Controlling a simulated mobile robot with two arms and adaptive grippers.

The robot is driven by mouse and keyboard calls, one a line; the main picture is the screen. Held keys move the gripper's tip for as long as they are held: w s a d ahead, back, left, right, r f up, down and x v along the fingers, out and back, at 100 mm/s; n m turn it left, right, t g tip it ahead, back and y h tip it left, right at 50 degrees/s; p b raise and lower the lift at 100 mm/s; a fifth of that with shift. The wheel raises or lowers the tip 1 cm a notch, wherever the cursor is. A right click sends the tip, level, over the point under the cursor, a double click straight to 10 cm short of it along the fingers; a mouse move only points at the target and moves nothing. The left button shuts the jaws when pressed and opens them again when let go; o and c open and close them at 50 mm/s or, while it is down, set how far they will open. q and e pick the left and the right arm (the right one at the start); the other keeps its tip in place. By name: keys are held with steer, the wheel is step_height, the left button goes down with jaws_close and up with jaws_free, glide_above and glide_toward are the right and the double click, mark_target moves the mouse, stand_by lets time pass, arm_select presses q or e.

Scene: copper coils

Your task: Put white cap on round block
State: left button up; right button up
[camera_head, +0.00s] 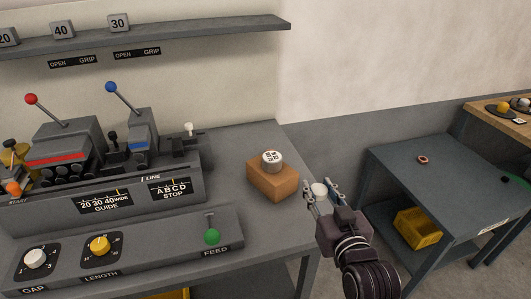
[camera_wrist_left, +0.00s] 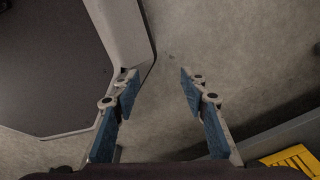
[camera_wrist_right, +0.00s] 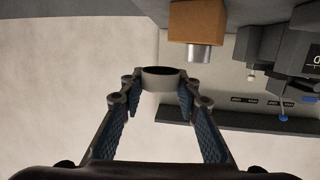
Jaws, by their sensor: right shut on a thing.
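The white cap (camera_head: 320,189) is between the fingertips of my right gripper (camera_head: 323,194), which is shut on it. In the right wrist view the cap (camera_wrist_right: 163,79) looks like a short pale ring with a dark hollow. The round block (camera_head: 272,156) is a silver cylinder with dark marks on top, standing on a brown box (camera_head: 272,180). The round block (camera_wrist_right: 198,53) also shows in the right wrist view, beside the cap and apart from it. In the head view the cap is right of the brown box. My left gripper (camera_wrist_left: 156,78) is open and empty over the floor.
A grey machine (camera_head: 100,195) with levers and knobs fills the left of the bench (camera_head: 240,137). A shelf (camera_head: 170,36) with number blocks hangs above. A lower grey table (camera_head: 450,185) with a yellow crate (camera_head: 418,228) beneath stands at right. The space around the brown box is mostly clear.

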steer(key=w+a+r+n+g+y+p, duration=0.1)
steer(key=w+a+r+y, duration=0.1)
steer(key=w+a+r, duration=0.4)
steer(key=w+a+r+n+y+p, duration=0.1)
steer(key=w+r, duration=0.2)
steer(key=r, duration=0.5)
steer(key=w+a+r+n+g+y+p, duration=0.1)
steer(key=w+a+r+n+y, duration=0.1)
steer(key=w+a+r, duration=0.3)
steer(key=p, duration=0.1)
glide_above(272, 156)
step_height(272, 156, down, 14)
steer(key=shift+r, duration=0.25)
arm_select(q)
steer(key=shift+w+d+r, duration=0.1)
steer(key=shift+d+r, duration=0.2)
steer(key=shift+r, duration=0.45)
steer(key=shift+s+d+r, duration=0.1)
steer(key=shift+d+r, duration=0.2)
steer(key=shift+r, duration=0.45)
steer(key=shift+w+d+r, duration=0.1)
steer(key=shift+d+r, duration=0.2)
steer(key=shift+r, duration=0.45)
arm_select(e)
steer(key=shift+f, duration=2.35)
steer(key=o, duration=1.1)
steer(key=shift+f, duration=0.1)
